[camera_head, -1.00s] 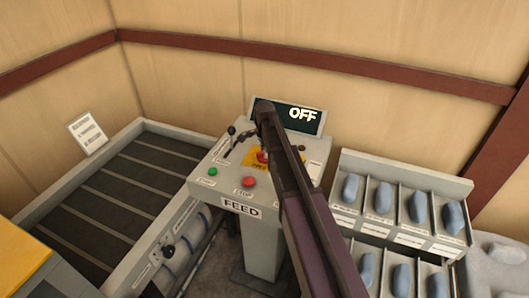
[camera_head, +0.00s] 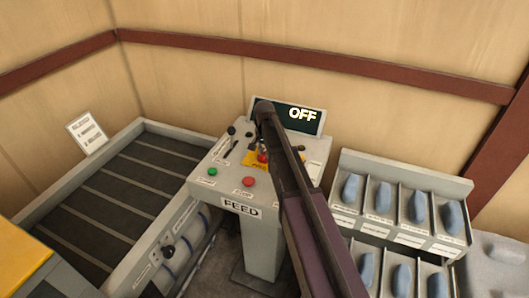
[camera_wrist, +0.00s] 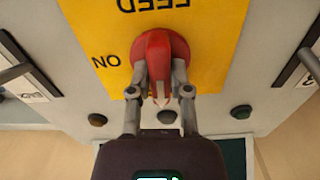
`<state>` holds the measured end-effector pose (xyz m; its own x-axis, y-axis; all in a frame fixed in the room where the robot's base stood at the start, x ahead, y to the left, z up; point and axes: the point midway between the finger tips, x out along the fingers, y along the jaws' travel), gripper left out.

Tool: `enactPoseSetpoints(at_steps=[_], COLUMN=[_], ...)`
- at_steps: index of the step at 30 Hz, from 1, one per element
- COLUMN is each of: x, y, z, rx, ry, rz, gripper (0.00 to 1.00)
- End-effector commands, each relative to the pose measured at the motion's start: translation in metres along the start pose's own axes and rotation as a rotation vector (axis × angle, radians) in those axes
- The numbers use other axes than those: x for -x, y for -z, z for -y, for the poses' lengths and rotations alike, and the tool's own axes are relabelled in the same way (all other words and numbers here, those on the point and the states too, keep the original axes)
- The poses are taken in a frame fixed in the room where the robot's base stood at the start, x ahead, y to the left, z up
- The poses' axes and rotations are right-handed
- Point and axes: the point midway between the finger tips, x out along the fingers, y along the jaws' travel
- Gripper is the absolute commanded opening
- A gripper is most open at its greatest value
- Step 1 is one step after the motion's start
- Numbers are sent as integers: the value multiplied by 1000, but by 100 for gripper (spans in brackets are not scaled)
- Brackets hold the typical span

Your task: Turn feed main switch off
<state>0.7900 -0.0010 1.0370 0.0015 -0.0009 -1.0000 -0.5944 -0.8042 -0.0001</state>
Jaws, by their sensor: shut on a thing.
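The feed main switch is a red rotary knob (camera_wrist: 158,48) on a yellow plate (camera_wrist: 215,45) marked FEED and ON, upside down in the wrist view. My gripper (camera_wrist: 160,82) is shut on the knob's handle, one finger on each side. The handle points toward the bottom of the wrist view. In the head view my gripper (camera_head: 262,147) points down at the console, and the red knob (camera_head: 262,157) shows just below it, partly hidden by my arm. The display (camera_head: 299,116) at the back of the console reads OFF.
The FEED console (camera_head: 242,208) also carries a green button (camera_head: 212,171), a red stop button (camera_head: 248,181) and black-knobbed levers. A slatted conveyor (camera_head: 120,190) lies left. A rack (camera_head: 400,240) with blue-grey pieces stands right, close to my arm.

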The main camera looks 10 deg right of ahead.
Motion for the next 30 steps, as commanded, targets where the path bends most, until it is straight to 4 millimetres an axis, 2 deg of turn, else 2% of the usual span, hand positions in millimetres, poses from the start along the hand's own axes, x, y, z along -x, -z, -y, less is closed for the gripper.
enactPoseSetpoints(at_steps=[18,19,22,30], x=[-1,-1,-1,0], y=[-1,-1,-1,0], z=[-2,-3,-2,-1], rx=[64,64,63,63], ry=[-4,-4,-3,-1], rz=[3,3,3,2], gripper=[0,32,60,60])
